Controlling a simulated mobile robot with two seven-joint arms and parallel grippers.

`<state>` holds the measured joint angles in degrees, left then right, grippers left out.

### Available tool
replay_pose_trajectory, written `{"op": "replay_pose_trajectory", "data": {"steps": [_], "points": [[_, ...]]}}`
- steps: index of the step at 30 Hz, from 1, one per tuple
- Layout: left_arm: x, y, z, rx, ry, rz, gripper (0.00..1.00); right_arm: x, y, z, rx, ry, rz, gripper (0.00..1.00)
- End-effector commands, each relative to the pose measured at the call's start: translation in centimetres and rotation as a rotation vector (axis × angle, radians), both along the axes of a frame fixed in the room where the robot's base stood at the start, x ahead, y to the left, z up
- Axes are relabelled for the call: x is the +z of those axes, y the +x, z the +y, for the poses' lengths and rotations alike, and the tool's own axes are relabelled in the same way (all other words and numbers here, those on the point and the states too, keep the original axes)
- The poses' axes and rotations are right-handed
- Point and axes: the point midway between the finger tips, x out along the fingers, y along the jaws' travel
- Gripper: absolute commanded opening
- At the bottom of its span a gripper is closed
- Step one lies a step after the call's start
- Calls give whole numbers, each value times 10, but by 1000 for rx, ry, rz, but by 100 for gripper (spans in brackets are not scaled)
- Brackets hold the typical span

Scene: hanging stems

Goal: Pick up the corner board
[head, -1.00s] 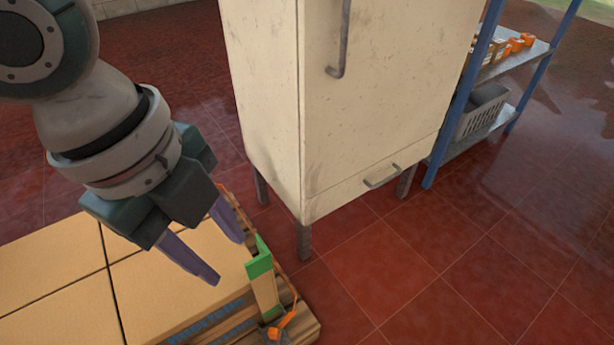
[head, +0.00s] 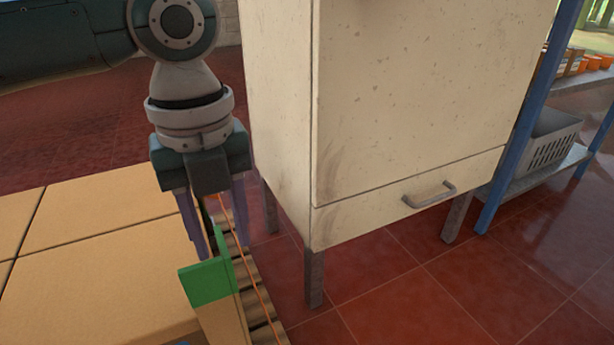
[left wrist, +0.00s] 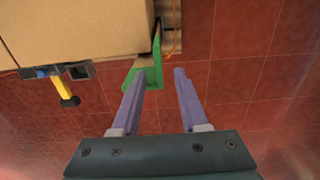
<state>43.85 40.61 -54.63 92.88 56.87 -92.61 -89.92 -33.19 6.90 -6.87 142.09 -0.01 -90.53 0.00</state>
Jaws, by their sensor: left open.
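The corner board is an upright tan angle strip with a green top (head: 208,283), at the near corner of the stacked cartons in the head view. Its green end (left wrist: 150,72) also shows in the left wrist view, close to the fingertips. My left gripper (head: 222,248) is open, with two purple fingers pointing down just behind the green top in the head view. In the left wrist view, the green end lies at the left fingertip and partly in the gap between the fingers (left wrist: 160,76). I cannot tell whether they touch. My right gripper is not in view.
Tan cartons (head: 100,270) sit on a wooden pallet (head: 256,300) with an orange strap along it. A cream cabinet (head: 400,110) on legs stands close to the right. Behind it is a blue-post shelf (head: 530,120) with a grey basket (head: 550,140). Red tiled floor is clear at front right.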

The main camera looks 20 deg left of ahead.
Motion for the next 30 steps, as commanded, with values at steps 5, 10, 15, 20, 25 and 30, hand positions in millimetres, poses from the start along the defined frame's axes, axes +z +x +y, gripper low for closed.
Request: {"op": "replay_pose_trajectory", "data": {"steps": [5, 10, 15, 20, 25, 30], "points": [[-26, -1, 0, 0, 1, 2, 44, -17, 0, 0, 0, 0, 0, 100], [-45, -1, 0, 1, 1, 2, 44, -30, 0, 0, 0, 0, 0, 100], [-77, -1, 0, 2, 1, 1, 44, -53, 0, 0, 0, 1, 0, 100], [-85, 0, 0, 1, 1, 0, 44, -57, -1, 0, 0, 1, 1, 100], [-83, 0, 0, 1, 1, -1, 43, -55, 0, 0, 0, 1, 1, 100], [-83, 0, 0, 1, 1, 0, 24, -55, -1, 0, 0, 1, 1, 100]]}}
